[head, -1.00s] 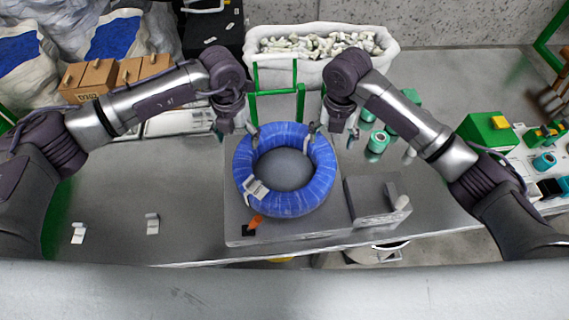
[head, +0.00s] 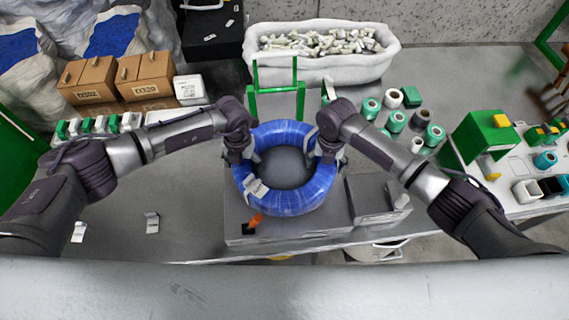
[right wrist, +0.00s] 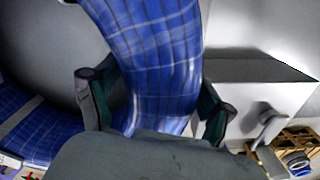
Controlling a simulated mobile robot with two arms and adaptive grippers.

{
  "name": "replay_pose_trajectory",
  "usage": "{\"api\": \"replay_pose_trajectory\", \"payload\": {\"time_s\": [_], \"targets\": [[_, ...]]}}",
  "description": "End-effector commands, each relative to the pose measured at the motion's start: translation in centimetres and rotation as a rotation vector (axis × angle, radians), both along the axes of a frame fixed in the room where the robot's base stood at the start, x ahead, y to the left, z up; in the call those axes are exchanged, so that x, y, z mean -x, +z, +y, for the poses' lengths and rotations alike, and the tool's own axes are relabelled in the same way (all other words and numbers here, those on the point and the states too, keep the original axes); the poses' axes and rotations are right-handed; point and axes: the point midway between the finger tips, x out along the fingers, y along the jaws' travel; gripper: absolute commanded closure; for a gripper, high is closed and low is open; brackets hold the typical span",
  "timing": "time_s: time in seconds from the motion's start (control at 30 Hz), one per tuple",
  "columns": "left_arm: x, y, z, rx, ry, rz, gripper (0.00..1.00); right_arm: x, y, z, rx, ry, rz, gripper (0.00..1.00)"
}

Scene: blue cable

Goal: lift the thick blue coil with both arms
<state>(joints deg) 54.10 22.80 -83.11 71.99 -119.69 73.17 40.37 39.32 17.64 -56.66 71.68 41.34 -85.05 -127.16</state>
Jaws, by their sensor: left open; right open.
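The thick blue coil (head: 290,202) lies flat on a grey plate (head: 240,228) on the table, with a white tag (head: 256,188) at its front left. My left gripper (head: 247,160) is at the coil's left side, pointing down, its fingertips partly hidden by the wrist. My right gripper (head: 323,158) is at the coil's right side. In the right wrist view, the open right gripper (right wrist: 155,105) has one finger on each side of the coil's tube (right wrist: 160,65). I cannot tell whether the fingers touch it.
A green frame (head: 275,100) stands just behind the coil. A grey block (head: 375,205) sits close at its right. Spools (head: 397,121) and a green box (head: 488,135) are further right. A white bin (head: 320,66) is behind.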

Motion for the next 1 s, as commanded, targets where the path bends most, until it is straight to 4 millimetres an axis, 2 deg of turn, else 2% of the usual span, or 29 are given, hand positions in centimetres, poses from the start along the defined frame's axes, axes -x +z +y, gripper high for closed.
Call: {"api": "replay_pose_trajectory", "payload": {"time_s": [0.33,0.8,1.0], "targets": [[0.02,-0.27,0.0,0.0,-0.001,0.0,0.2,0.01,-0.25,0.03,-0.001,0.001,0.0,0.2],[0.0,-0.23,0.06,-0.001,-0.001,0.0,0.99,-0.02,-0.21,-0.02,0.0,-0.001,0.0,0.98],[0.0,-0.23,0.09,-0.002,-0.002,0.0,1.0,-0.04,-0.2,-0.06,0.0,-0.002,-0.001,1.0]]}}
